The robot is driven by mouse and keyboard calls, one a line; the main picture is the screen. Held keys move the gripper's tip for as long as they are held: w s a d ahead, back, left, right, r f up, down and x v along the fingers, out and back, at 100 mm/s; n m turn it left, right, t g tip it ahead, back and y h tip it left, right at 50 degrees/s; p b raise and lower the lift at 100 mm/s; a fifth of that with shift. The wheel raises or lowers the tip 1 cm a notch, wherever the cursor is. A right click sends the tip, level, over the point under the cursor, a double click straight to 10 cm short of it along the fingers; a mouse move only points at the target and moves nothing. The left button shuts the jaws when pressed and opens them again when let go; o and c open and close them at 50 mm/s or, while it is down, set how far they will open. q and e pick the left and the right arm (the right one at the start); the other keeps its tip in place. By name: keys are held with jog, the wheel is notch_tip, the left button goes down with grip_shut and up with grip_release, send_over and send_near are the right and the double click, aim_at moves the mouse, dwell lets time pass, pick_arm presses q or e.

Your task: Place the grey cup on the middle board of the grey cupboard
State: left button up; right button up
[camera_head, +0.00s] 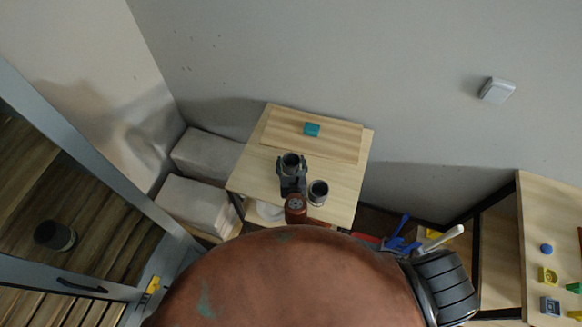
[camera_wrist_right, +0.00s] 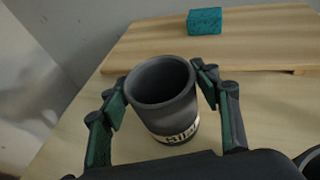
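A dark grey cup (camera_head: 291,161) with a pale lettered label stands upright on the wooden table (camera_head: 238,181). It also shows in the right wrist view (camera_wrist_right: 160,88). My right gripper (camera_head: 292,178) is around this cup, one finger on each side. In the wrist view the fingers (camera_wrist_right: 161,92) look apart from its wall by narrow gaps; contact is hard to judge. On the left is a grey-framed cupboard (camera_head: 105,150) with wooden boards and a dark handle. A dark cup (camera_head: 55,235) stands inside. My left gripper is not in view.
A second grey cup (camera_head: 318,192) stands close right of my gripper. A teal block (camera_head: 312,129) lies on a wooden panel (camera_head: 345,142) at the table's back. Pale blocks (camera_head: 195,203) lie left of the table. Another table (camera_head: 545,215) with small coloured pieces is at the right.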

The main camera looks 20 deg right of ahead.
jog(key=c, duration=1)
jog(key=shift+r, duration=0.1)
jog(key=shift+c, duration=0.2)
